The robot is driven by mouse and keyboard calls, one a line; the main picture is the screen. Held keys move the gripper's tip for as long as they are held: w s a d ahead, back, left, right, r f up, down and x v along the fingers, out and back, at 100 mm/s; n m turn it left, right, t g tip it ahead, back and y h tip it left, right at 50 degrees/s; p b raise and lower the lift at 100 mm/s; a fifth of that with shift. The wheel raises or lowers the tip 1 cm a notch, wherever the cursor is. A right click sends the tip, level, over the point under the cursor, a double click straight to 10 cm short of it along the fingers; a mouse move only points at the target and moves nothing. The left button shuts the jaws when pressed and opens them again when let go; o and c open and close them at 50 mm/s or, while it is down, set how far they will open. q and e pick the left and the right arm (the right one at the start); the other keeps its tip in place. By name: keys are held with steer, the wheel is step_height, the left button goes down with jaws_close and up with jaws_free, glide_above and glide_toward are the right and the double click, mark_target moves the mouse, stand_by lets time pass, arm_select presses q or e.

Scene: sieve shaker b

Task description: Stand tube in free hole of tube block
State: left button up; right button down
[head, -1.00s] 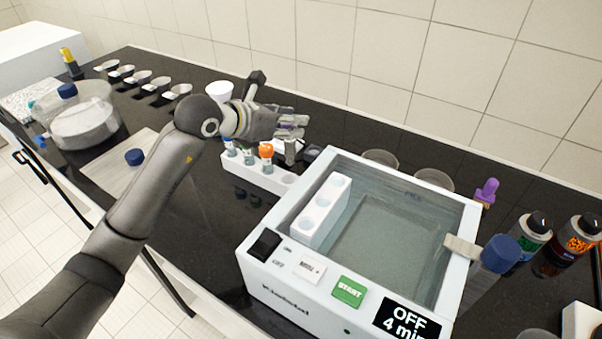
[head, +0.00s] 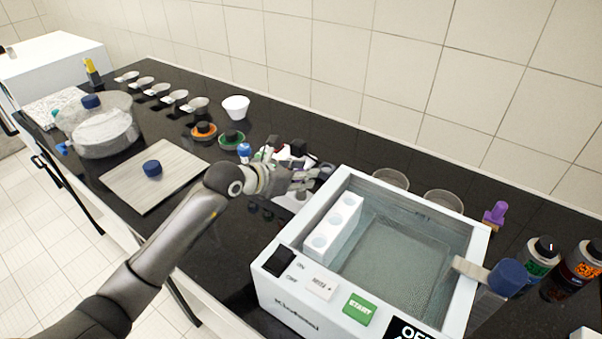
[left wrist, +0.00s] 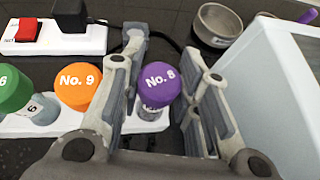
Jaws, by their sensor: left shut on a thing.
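The tube with the purple No. 8 cap (left wrist: 160,83) is upright between the fingers of my left gripper (left wrist: 163,95), which is shut on it. The white tube block (left wrist: 68,122) is beneath, and the tube's lower part is at the block's right end. I cannot tell how deep it sits in the hole. Tubes with an orange No. 9 cap (left wrist: 80,82) and a green cap (left wrist: 12,88) stand in the block to the left. In the head view my left gripper (head: 308,180) hides most of the block. My right gripper is not in view.
The water bath (head: 272,285) stands close to the right of the gripper, with a white rack (head: 333,222) inside. A white power strip (left wrist: 60,38) lies behind the block. A metal bowl (left wrist: 217,27) is behind right. A cutting board (head: 140,185) lies left.

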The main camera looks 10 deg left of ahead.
arm_select(q)
steer(key=o, duration=0.7)
steer(key=shift+o, duration=0.2)
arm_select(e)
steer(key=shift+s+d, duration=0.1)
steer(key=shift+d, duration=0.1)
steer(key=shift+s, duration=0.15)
